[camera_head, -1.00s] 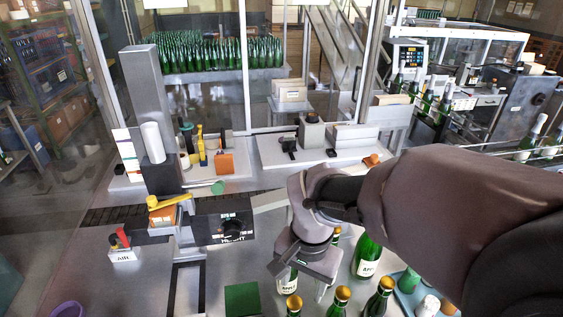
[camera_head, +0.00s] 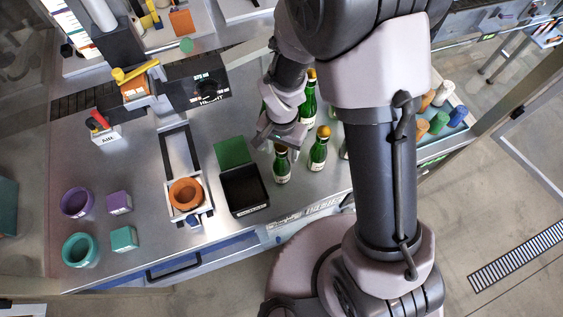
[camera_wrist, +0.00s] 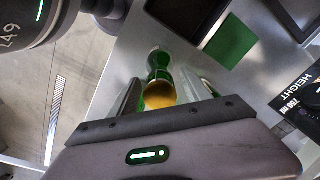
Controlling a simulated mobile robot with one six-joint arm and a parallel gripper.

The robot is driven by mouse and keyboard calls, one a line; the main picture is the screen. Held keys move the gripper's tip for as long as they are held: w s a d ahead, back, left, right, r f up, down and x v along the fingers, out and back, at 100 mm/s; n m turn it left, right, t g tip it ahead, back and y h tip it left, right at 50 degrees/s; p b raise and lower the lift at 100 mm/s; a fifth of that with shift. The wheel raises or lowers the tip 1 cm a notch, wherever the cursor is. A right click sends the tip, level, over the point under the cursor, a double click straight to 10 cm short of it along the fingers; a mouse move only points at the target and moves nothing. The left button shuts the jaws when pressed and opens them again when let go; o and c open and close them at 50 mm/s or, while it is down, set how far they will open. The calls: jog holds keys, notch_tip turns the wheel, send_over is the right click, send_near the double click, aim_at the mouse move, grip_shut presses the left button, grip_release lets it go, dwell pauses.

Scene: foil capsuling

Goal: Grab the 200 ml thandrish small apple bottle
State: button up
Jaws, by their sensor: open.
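Several green glass bottles with gold caps stand on the metal bench beside my arm in the head view. The nearest bottle (camera_head: 281,165) is upright under my gripper (camera_head: 280,140), with a pale label too small to read. Another bottle (camera_head: 318,150) stands just to its right, and a third bottle (camera_head: 309,100) stands behind. In the wrist view, one gold-capped green bottle (camera_wrist: 160,78) shows between the fingers of my open gripper (camera_wrist: 167,90). A gap shows beside the bottle, and its lower cap edge is hidden by the gripper body. I cannot tell its volume.
A black open box (camera_head: 245,190) with a green panel (camera_head: 232,151) sits left of the bottles. An orange ring (camera_head: 186,194) sits in a fixture. Purple and teal rings and blocks stand farther left. A blue tray (camera_head: 452,125) of stoppers is right of my arm.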

jog(key=shift+w+f, duration=0.1)
jog(key=shift+f, duration=0.2)
jog(key=c, duration=0.4)
grip_shut()
dwell(0.8)
